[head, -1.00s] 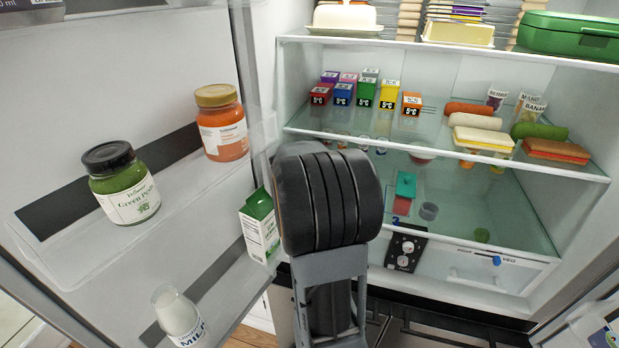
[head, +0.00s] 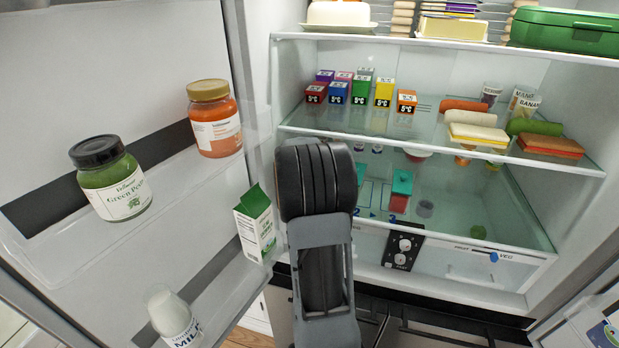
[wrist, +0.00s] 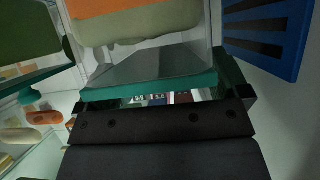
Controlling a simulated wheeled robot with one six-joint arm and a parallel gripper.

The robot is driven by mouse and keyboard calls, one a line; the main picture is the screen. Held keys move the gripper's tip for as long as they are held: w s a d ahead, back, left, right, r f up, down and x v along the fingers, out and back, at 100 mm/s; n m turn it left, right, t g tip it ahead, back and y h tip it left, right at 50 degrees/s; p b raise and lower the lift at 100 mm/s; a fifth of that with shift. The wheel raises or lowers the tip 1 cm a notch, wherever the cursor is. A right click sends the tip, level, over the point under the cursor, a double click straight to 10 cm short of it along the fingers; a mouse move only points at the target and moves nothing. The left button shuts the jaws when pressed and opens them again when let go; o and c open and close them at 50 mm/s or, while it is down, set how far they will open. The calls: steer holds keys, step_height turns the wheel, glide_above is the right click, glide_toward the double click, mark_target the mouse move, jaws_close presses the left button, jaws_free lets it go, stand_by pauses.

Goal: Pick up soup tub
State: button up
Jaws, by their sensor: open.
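I cannot tell for certain which item is the soup tub. A teal-lidded container with a red front (head: 401,190) stands under the glass shelf in the fridge. A small round red tub (head: 417,155) is partly hidden by the shelf edge. In the head view my gripper is hidden behind my arm. In the wrist view my gripper (wrist: 160,98) is open, its fingers at either side. A clear container with a teal band (wrist: 150,72) is in front of and between the fingers. Whether the fingers touch it cannot be told.
The glass shelf (head: 440,150) holds small colored cartons (head: 360,90) and sponge-like blocks (head: 478,133). The open door at left carries jars (head: 112,180), a green carton (head: 255,222) and a milk bottle (head: 172,312).

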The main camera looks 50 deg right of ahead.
steer(key=c, duration=1.5)
steer(key=shift+c, duration=0.6)
steer(key=shift+r, duration=0.15)
